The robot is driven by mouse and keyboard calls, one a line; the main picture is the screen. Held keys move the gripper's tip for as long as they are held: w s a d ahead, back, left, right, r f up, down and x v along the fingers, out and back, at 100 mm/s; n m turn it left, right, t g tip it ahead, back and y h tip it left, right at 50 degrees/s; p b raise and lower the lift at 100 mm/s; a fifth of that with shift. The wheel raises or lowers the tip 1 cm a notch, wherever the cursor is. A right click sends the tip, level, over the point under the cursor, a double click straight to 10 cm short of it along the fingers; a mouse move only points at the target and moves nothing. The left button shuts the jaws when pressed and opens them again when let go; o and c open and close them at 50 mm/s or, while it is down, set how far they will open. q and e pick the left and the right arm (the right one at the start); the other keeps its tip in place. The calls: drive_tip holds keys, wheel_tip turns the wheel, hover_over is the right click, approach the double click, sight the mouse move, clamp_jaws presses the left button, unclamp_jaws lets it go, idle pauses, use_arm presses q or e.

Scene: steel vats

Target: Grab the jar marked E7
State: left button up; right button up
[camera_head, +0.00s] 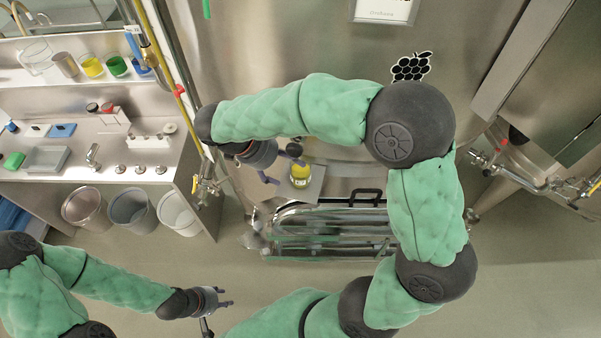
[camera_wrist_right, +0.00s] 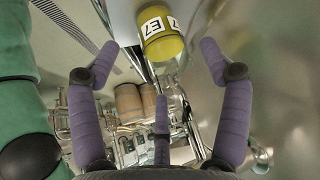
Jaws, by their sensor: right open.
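The jar marked E7 (camera_head: 300,170) has a yellow body and a white label. It stands on a small metal shelf (camera_head: 314,188) in front of the large steel vat.
The steel vat (camera_head: 270,60) rises behind the jar. A black handle (camera_head: 365,193) and a metal frame (camera_head: 330,235) are below the shelf. Pipes and a valve (camera_head: 490,158) are at right.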

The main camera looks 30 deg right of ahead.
sight(296, 166)
drive_tip(key=d, duration=0.1)
drive_tip(key=d+f, duration=0.1)
drive_tip(key=d, duration=0.1)
drive_tip(key=shift+s+d+f+p, duration=0.1)
drive_tip(key=shift+s+f+p, duration=0.2)
drive_tip(key=shift+f+p, duration=0.05)
drive_tip(key=shift+d+f, duration=0.15)
drive_tip(key=shift+f, duration=0.3)
drive_tip(key=c, duration=1.4)
drive_tip(key=shift+r+b, duration=0.1)
drive_tip(key=shift+b, duration=0.2)
